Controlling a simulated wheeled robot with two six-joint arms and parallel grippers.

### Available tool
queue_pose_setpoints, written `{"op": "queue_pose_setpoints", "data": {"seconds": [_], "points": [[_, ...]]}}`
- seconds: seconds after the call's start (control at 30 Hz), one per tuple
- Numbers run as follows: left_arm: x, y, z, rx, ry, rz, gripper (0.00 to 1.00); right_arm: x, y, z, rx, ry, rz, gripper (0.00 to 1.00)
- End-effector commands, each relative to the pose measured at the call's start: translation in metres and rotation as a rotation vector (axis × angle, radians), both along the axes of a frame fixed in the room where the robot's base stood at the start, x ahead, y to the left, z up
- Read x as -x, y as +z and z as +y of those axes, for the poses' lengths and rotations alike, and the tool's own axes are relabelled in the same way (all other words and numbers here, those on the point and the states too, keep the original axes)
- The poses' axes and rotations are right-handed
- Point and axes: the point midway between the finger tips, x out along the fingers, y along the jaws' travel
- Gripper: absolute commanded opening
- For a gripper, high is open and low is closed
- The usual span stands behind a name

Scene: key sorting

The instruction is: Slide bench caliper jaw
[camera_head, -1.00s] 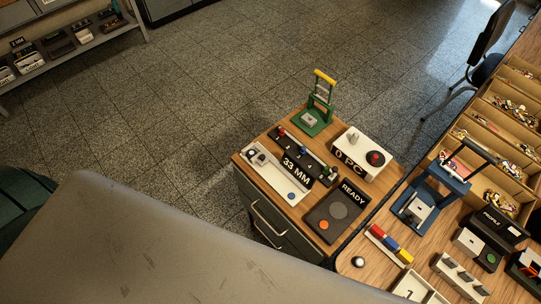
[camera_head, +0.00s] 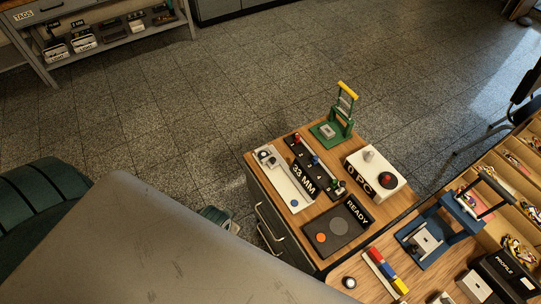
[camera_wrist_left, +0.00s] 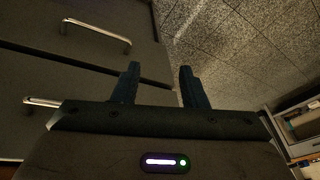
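The bench caliper appears to be the long white base (camera_head: 283,178) with a grey block at its far end and a blue dot at its near end. It lies on the left side of the wooden cabinet top, beside a black "33 MM" display (camera_head: 303,179). I cannot make out the jaw clearly. In the left wrist view my left gripper (camera_wrist_left: 158,66) has its two fingers spread apart with nothing between them. It is in front of dark drawer fronts (camera_wrist_left: 75,65) with metal handles, away from the caliper. My right gripper is in neither current view.
A black rail with coloured knobs (camera_head: 304,155), green press (camera_head: 335,128), white counter box (camera_head: 389,180) and "READY" pad (camera_head: 334,236) share the cabinet top. A workbench (camera_head: 350,268) with a blue press (camera_head: 430,240) stands right. The floor (camera_head: 190,120) beyond is open.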

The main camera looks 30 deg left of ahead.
Motion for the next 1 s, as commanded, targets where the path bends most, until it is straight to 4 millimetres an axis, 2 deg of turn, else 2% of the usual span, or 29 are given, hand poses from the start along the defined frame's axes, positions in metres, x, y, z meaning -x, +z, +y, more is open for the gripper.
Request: {"op": "queue_pose_setpoints", "data": {"seconds": [0.03, 0.17, 0.3, 0.4, 0.5, 0.6, 0.7, 0.8, 0.9, 1.0], "points": [[-0.010, 0.025, 0.001, -0.021, -0.014, -0.043, 0.39, 0.000, -0.002, 0.000, 0.000, 0.000, 0.000, 0.46], [-0.039, 0.092, 0.011, -0.115, -0.064, -0.186, 0.39, 0.000, -0.004, 0.001, -0.001, -0.001, 0.000, 0.46], [-0.092, 0.184, 0.031, -0.339, -0.170, -0.466, 0.39, -0.001, -0.006, 0.001, -0.001, -0.001, -0.001, 0.46], [-0.124, 0.240, 0.039, -0.522, -0.261, -0.654, 0.39, -0.001, -0.007, 0.001, -0.001, -0.001, -0.001, 0.46], [-0.150, 0.290, 0.039, -0.713, -0.363, -0.822, 0.39, -0.001, -0.007, 0.001, -0.001, -0.001, -0.001, 0.46], [-0.172, 0.339, 0.030, -0.927, -0.488, -0.982, 0.39, -0.001, -0.007, 0.002, -0.002, -0.001, -0.002, 0.46], [-0.188, 0.381, 0.010, -1.162, -0.643, -1.129, 0.39, -0.002, -0.007, 0.002, -0.002, -0.001, -0.002, 0.46], [-0.198, 0.411, -0.018, -1.401, -0.822, -1.251, 0.39, -0.002, -0.007, 0.002, -0.002, -0.001, -0.002, 0.46], [-0.204, 0.426, -0.050, -1.632, -1.025, -1.345, 0.39, -0.002, -0.007, 0.002, -0.002, -0.001, -0.002, 0.46], [-0.207, 0.426, -0.081, -1.851, -1.254, -1.409, 0.39, -0.002, -0.007, 0.002, -0.002, -0.001, -0.002, 0.46]]}}
